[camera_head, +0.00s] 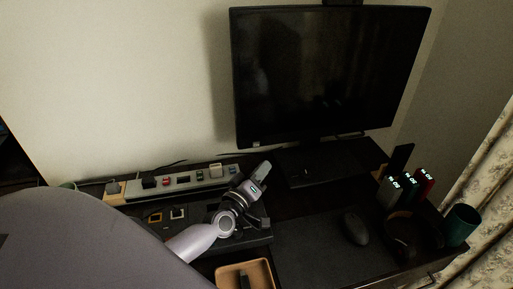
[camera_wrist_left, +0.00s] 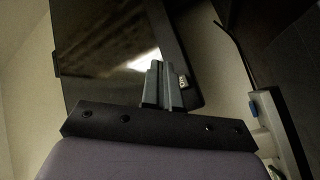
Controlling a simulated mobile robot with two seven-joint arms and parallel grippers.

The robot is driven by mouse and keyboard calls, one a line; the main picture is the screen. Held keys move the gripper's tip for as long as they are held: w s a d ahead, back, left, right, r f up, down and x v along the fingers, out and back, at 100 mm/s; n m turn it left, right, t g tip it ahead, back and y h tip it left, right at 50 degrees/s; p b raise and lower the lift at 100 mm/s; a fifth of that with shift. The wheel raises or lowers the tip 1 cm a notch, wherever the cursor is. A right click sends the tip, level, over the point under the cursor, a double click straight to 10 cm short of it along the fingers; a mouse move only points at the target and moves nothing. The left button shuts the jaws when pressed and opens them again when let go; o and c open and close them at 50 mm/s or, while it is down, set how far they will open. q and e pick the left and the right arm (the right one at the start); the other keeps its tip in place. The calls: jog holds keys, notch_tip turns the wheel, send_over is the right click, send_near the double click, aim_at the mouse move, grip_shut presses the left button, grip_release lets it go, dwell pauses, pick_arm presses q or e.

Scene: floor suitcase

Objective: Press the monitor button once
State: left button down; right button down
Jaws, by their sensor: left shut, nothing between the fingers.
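The monitor (camera_head: 330,75) stands at the back of the desk with a dark screen. In the left wrist view its dark screen (camera_wrist_left: 110,60) fills the upper left, tilted in the picture. My left gripper (camera_head: 265,168) is in front of and below the monitor's lower left corner in the head view. In the left wrist view the left gripper (camera_wrist_left: 158,68) is shut and empty, with its fingertips overlapping the screen near its edge. I cannot tell whether they touch it. A small pale label (camera_wrist_left: 183,81) shows beside the fingers. I cannot make out the button. My right gripper is not in view.
A power strip (camera_head: 200,187) with several plugs runs along the wall. A black mouse (camera_head: 355,229) lies on the dark desk mat (camera_head: 305,250). A wooden tray (camera_head: 232,268) is at the front. Several lit-digit devices (camera_head: 390,190) and a green cup (camera_head: 461,225) stand at right.

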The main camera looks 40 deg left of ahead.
aim_at(256, 144)
pick_arm(q)
jog(key=w+a+b, duration=0.2)
jog(key=w+a, duration=0.2)
jog(key=shift+a+b, duration=0.3)
jog(key=shift+b, duration=0.05)
dwell(1.7)
jog(key=shift+w+a, duration=0.3)
jog(key=shift+w+a+b, duration=0.25)
jog(key=shift+a+b, duration=0.1)
jog(key=shift+b, duration=0.15)
dwell(0.7)
jog(key=shift+s+d, duration=0.1)
jog(key=shift+d, duration=0.05)
jog(key=shift+s+d+p, duration=0.45)
jog(key=shift+d+p, duration=0.05)
jog(key=shift+p, duration=0.1)
